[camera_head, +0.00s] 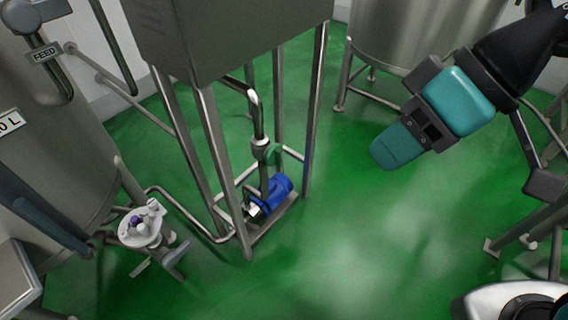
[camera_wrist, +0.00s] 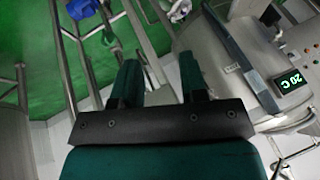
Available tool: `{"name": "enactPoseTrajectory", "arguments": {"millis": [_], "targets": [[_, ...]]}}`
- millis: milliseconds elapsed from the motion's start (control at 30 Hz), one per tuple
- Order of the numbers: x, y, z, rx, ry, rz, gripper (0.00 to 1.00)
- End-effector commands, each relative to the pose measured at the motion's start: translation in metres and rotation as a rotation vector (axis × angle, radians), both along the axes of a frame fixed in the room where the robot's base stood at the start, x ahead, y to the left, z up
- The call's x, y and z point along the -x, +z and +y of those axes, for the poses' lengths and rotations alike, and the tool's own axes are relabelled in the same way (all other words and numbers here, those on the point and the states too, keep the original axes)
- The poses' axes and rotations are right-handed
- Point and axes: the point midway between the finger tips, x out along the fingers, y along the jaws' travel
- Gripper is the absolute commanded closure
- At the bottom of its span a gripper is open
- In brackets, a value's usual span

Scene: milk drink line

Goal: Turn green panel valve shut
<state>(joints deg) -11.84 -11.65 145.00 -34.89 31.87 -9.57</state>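The green valve handle (camera_head: 270,154) sits on a vertical steel pipe under the grey cabinet, just above a blue pump (camera_head: 277,190). A small green part near the blue pump, likely the same handle, shows at the upper left of the wrist view (camera_wrist: 110,38). My gripper (camera_head: 392,152) is in the air to the right of the valve in the head view, well apart from it. In the wrist view its two teal fingers (camera_wrist: 160,76) stand apart with nothing between them.
The grey cabinet (camera_head: 235,35) stands on steel legs (camera_head: 314,110) around the valve and pump. Another tank (camera_head: 420,35) is behind. Green floor (camera_head: 350,225) is clear at centre right.

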Motion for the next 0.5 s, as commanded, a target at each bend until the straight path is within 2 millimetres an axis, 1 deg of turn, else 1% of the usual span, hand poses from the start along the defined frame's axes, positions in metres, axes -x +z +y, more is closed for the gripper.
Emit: {"name": "enactPoseTrajectory", "arguments": {"millis": [33,200,267,300,467,500], "targets": [[-0.009,-0.046,0.007,-0.042,0.024,-0.026,0.61],[-0.039,-0.109,0.028,-0.195,0.1,-0.148,0.61],[-0.05,-0.131,0.034,-0.248,0.116,-0.196,0.61],[-0.057,-0.145,0.037,-0.282,0.125,-0.228,0.61],[-0.089,-0.2,0.045,-0.411,0.135,-0.367,0.61],[-0.096,-0.213,0.046,-0.441,0.133,-0.403,0.61]]}}
